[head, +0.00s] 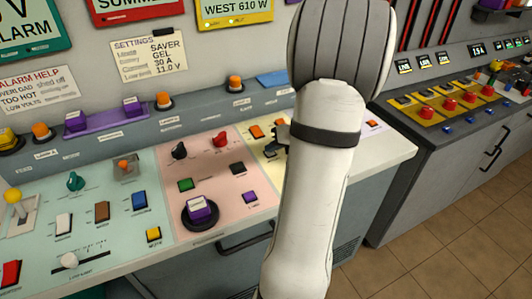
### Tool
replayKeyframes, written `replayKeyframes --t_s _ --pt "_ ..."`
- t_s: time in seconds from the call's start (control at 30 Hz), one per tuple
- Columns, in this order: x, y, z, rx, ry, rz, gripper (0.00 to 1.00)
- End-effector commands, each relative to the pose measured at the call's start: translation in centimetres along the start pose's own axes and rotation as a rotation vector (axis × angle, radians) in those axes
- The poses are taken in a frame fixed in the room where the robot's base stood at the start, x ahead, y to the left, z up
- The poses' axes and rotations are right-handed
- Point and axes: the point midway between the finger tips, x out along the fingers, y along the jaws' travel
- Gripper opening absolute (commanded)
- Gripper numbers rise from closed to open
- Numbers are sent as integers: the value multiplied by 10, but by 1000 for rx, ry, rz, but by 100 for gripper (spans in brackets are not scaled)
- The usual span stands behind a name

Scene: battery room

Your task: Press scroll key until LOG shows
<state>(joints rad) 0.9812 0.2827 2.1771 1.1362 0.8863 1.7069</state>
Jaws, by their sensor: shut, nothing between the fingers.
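A yellow display (235,10) at the top reads "WEST 610 W". Below it, a pale yellow panel section (262,158) carries an orange key (256,131) and another orange part close by, partly behind my arm. The key labels are too small to read, so I cannot tell which is the scroll key. My gripper (270,151) is shut and empty, low over the pale yellow section. My white arm hides part of it and much of the panel to its right. I cannot tell whether the fingertips touch anything.
A pink section (215,160) with a purple key (201,207) in a dark ring and several knobs lies left of my gripper. A mint section (100,240) with levers is further left. A raised ledge (190,124) with orange buttons runs behind. Another console (440,125) stands right.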

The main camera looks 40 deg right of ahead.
Motion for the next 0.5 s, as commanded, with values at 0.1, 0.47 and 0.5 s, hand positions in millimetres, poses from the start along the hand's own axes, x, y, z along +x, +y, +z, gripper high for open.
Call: replayKeyframes --t_s 0.1,0.47,0.5 --pt "0 0 -1 0 2 0 0" --pt "-11 8 8 1 1 0 0" --pt "-12 9 8 1 1 0 0"
